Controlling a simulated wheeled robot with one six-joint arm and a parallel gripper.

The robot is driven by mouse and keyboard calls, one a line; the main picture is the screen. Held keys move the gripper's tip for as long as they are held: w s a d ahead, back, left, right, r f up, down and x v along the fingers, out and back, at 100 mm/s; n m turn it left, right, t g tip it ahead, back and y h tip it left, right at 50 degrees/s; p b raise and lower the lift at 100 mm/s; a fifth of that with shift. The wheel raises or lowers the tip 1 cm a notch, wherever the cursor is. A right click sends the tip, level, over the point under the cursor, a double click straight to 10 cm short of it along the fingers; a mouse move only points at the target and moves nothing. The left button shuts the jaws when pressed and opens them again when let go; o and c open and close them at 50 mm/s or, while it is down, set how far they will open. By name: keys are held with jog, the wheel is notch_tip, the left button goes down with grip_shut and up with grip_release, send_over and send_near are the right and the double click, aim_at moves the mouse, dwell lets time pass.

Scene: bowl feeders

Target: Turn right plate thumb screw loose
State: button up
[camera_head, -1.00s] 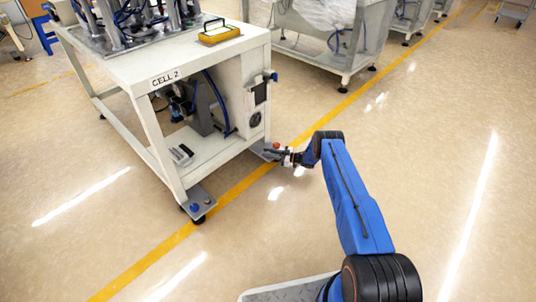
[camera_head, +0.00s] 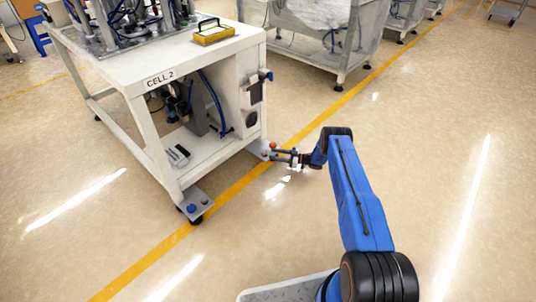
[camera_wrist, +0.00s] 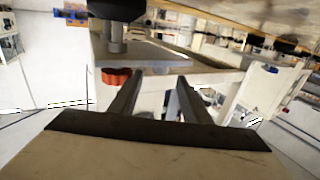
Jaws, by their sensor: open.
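The right plate (camera_head: 258,149) sticks out at the foot of the CELL 2 table's right leg. A red thumb screw (camera_head: 273,144) shows at its outer end, in front of my gripper (camera_head: 274,154). My gripper is open, low above the floor, with its fingers pointing left toward the plate. In the wrist view, the red thumb screw (camera_wrist: 115,77) lies just left of the left finger of my gripper (camera_wrist: 158,74), not between the fingers. The grey plate (camera_wrist: 165,55) spans the picture beyond the fingertips. Whether a finger touches the screw I cannot tell.
A yellow floor line (camera_head: 240,185) runs past. The floor at right is clear.

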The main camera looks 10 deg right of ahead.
jog(key=v, duration=1)
jog(key=shift+s+d, duration=0.15)
jog(key=shift+d, duration=0.05)
jog(key=shift+a, duration=0.1)
